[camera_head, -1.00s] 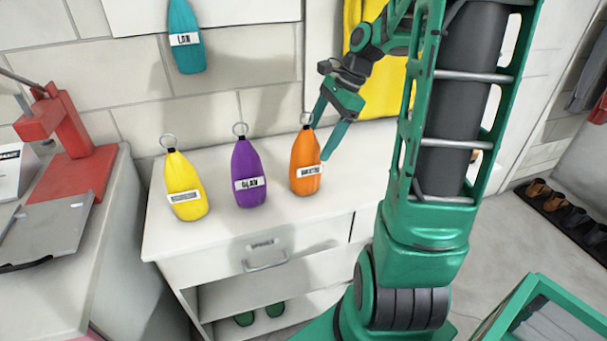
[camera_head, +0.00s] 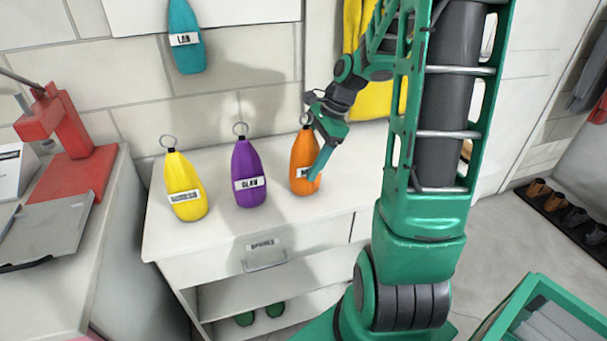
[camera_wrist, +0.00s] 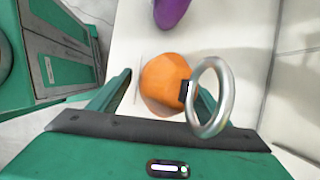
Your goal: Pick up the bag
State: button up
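An orange bag (camera_head: 302,155) with a metal ring on top and a white label stands upright on the white cabinet top. My gripper (camera_head: 316,165) is at its right side, one green finger in front of it and partly covering the label. In the wrist view the orange bag (camera_wrist: 166,82) sits between my open gripper's fingers (camera_wrist: 163,88), with a gap at the left finger. The right finger is partly hidden by the bag's ring, so contact there cannot be told. A purple bag (camera_head: 245,170) and a yellow bag (camera_head: 184,187) stand to the left.
A teal bag (camera_head: 186,40) hangs on the wall above. A red device (camera_head: 70,150) stands on the left counter. The white cabinet (camera_head: 230,265) has a drawer and an open shelf with green items. The cabinet top right of the orange bag is clear.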

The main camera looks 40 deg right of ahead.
aim_at(308, 125)
grip_shut()
jog(key=shift+r, duration=0.1)
notch_tip(308, 125, up, 10)
jog(key=shift+f, duration=0.1)
dwell(0.4)
